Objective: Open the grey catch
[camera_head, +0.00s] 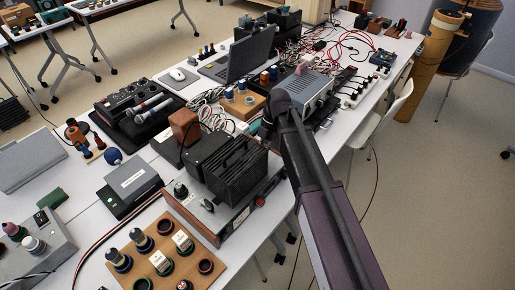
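I cannot pick out the grey catch with certainty. A grey metal box (318,91) with a ribbed top stands near the table's right edge, just beyond the end of my arm. A small metallic piece (326,124) shows low beside it, too small to identify. My arm reaches up from the bottom right, and its dark end, around my gripper (272,122), is in front of the box's near left side. The fingers are hidden or too dark to make out, so their opening and any contact do not show.
A black finned unit (236,168) stands left of my arm. A wooden board with round terminals (165,250) lies at the front. A laptop (248,55) and tangled wires (207,100) crowd the table behind. A white chair (385,118) stands at the right edge, with open floor beyond.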

